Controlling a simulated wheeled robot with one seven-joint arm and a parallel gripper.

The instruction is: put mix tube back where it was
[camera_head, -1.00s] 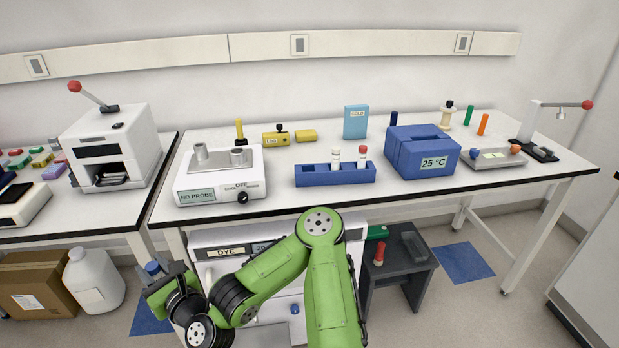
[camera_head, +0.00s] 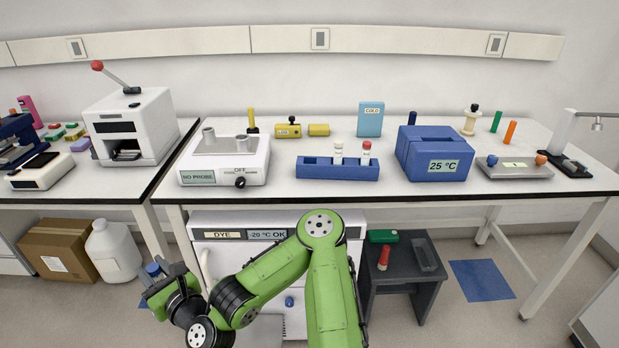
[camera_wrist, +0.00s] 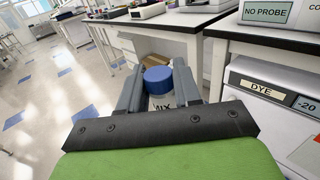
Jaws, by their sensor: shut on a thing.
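My gripper (camera_head: 168,280) is low at the left of the head view, in front of the bench and below its top. It is shut on the mix tube, whose blue cap (camera_head: 153,269) shows between the fingers. In the wrist view the blue cap (camera_wrist: 158,79) stands up between the fingers, with "MIX" partly readable on the label (camera_wrist: 161,104) below it. The blue tube rack (camera_head: 325,170) stands on the bench, holding a white-capped tube (camera_head: 338,152) and a red-capped tube (camera_head: 366,153) towards its right side. Its left part shows no tube.
A NO PROBE heater (camera_head: 225,160) stands left of the rack, and a blue 25 °C box (camera_head: 433,152) right of it. The DYE fridge (camera_head: 275,235) is under the bench. A dark stool (camera_head: 405,265), a white jug (camera_head: 112,252) and a carton (camera_head: 58,248) stand on the floor.

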